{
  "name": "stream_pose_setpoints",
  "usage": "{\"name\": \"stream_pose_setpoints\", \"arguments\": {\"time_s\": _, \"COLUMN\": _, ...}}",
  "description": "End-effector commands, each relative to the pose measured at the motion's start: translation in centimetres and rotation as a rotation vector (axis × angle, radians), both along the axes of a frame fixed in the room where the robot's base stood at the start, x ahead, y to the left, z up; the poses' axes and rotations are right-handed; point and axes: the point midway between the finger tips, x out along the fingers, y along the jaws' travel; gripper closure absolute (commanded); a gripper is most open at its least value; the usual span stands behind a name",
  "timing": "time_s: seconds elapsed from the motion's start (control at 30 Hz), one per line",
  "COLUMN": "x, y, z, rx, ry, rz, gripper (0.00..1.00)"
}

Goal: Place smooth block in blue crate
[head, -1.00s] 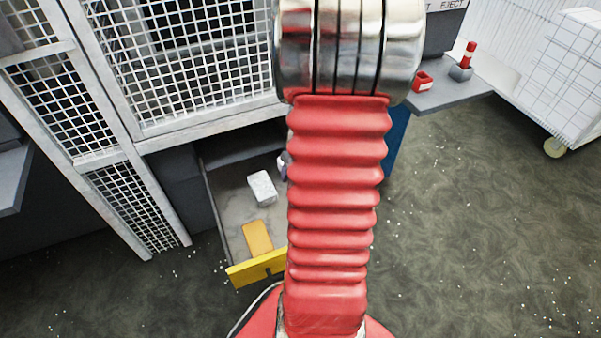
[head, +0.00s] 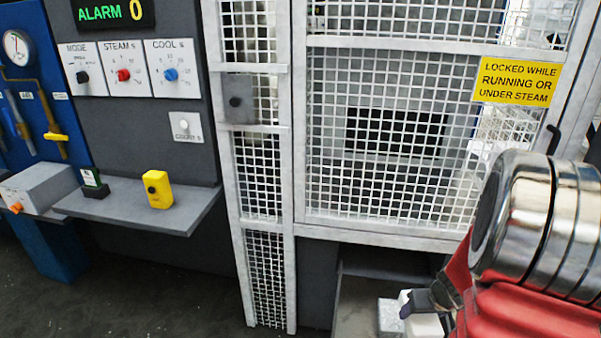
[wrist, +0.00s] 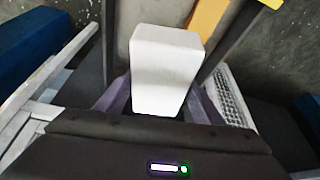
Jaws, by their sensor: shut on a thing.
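A smooth white block (wrist: 164,65) is between the two dark fingers of my gripper (wrist: 162,98) in the wrist view. My gripper is shut on it. In the head view my gripper (head: 430,299) and the white block (head: 426,324) are at the bottom right, low in front of the press, partly cut off by the frame and my arm. A blue shape (wrist: 40,45) shows at the upper left of the wrist view; I cannot tell whether it is the blue crate. No crate is clearly visible in the head view.
An orange piece (wrist: 208,16) lies beyond. The mesh guard (head: 390,140) stands above. A shelf (head: 140,215) with a yellow button box (head: 158,189) juts out left.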

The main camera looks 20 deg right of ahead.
Motion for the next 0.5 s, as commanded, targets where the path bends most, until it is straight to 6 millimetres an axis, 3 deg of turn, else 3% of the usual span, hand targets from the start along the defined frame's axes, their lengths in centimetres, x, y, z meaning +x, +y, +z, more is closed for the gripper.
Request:
{"name": "stream_pose_setpoints", "arguments": {"time_s": 0.2, "x": 4.9, "y": 4.7, "z": -0.3, "rx": 0.0, "ry": 0.001, "rz": 0.126, "gripper": 0.6}}
{"name": "stream_pose_setpoints", "arguments": {"time_s": 0.5, "x": 10.3, "y": 12.0, "z": -0.7, "rx": 0.001, "ry": 0.002, "rz": 0.29, "gripper": 0.6}}
